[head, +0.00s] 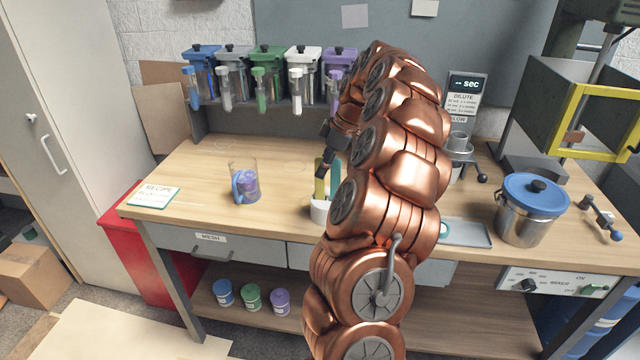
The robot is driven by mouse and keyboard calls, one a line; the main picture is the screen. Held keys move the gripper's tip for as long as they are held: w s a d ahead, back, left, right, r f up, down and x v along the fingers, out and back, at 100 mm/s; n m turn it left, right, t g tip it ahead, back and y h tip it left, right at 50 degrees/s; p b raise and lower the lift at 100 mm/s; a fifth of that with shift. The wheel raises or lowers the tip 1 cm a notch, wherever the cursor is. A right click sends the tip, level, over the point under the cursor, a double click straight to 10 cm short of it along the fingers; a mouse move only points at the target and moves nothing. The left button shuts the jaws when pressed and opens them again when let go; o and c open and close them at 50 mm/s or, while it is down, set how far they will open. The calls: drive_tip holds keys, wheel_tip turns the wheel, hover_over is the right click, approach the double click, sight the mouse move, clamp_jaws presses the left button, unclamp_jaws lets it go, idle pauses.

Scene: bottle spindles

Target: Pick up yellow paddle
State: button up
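The yellow paddle (320,188) stands upright in a small white holder (319,211) on the wooden bench, just left of my copper-coloured arm. A teal paddle (335,178) stands beside it, partly hidden by my arm. My gripper (324,168) shows as a small dark shape at the top of the paddles, reaching down from behind my arm. My arm hides part of the gripper and the holder's right side. I cannot tell whether the fingers touch the yellow paddle or are open or shut.
A clear beaker (244,182) with blue and purple contents stands left on the bench, near a recipe card (155,196). A blue-lidded metal pot (531,212) stands right. Several coloured dispensers line the rear shelf (225,120). Bench space between beaker and holder is clear.

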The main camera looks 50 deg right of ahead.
sight(320, 187)
drive_tip(key=shift+p+x, duration=0.35)
drive_tip(key=shift+x, duration=0.95)
clamp_jaws()
